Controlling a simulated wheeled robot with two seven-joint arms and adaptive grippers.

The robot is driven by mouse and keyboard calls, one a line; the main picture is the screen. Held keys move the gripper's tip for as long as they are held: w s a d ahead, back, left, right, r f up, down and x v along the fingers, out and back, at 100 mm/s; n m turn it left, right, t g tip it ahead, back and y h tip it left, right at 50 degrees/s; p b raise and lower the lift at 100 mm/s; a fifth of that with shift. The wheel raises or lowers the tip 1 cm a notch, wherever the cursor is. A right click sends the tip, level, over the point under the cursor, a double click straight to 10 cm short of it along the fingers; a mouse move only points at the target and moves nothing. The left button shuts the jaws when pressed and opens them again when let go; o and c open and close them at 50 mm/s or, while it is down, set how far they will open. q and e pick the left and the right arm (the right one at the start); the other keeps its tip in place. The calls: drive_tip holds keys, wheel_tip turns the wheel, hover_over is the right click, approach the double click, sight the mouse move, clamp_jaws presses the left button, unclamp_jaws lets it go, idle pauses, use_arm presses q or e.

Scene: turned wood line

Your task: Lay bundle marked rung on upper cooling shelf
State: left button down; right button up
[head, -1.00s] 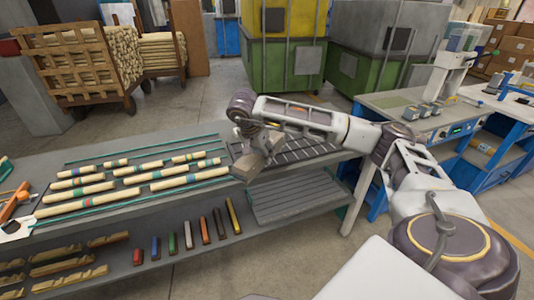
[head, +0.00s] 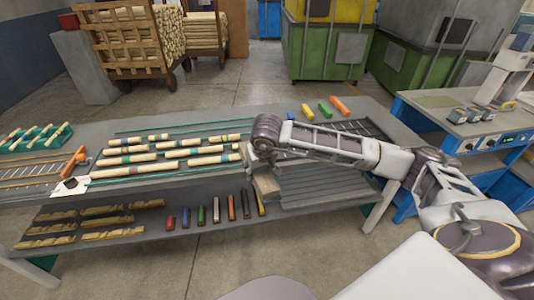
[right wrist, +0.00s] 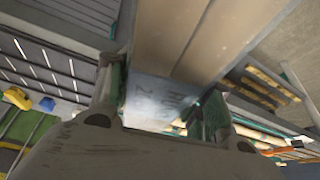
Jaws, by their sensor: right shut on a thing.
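My right gripper (head: 262,168) is shut on a pale wooden bundle (head: 266,188) at the front edge of the long grey table. In the right wrist view, the bundle (right wrist: 200,38) fills the top middle, with a grey label band (right wrist: 165,98) between the fingers. Its dark lettering is too unclear to read. The dark slatted upper cooling shelf (head: 368,127) is at the table's right end, behind and right of the gripper, partly hidden by my arm. A ribbed grey lower shelf (head: 325,190) lies below it. My left gripper is out of view.
Coloured blocks (head: 323,109) stand behind the upper shelf. Several banded turned rods (head: 165,152) cover the table's middle. A row of coloured blocks (head: 216,208) and carved wood pieces (head: 113,235) lie on the lower level. A blue-framed workbench (head: 450,105) stands at right.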

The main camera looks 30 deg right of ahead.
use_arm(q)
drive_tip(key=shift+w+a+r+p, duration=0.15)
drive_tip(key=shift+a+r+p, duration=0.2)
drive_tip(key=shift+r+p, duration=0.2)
use_arm(e)
drive_tip(key=s+a+f+n, duration=0.1)
drive_tip(key=s+a+f, duration=0.2)
drive_tip(key=s+a, duration=0.1)
drive_tip(key=shift+s+f+y, duration=0.2)
drive_tip(key=shift+f+y, duration=0.05)
drive_tip(key=shift+y, duration=0.05)
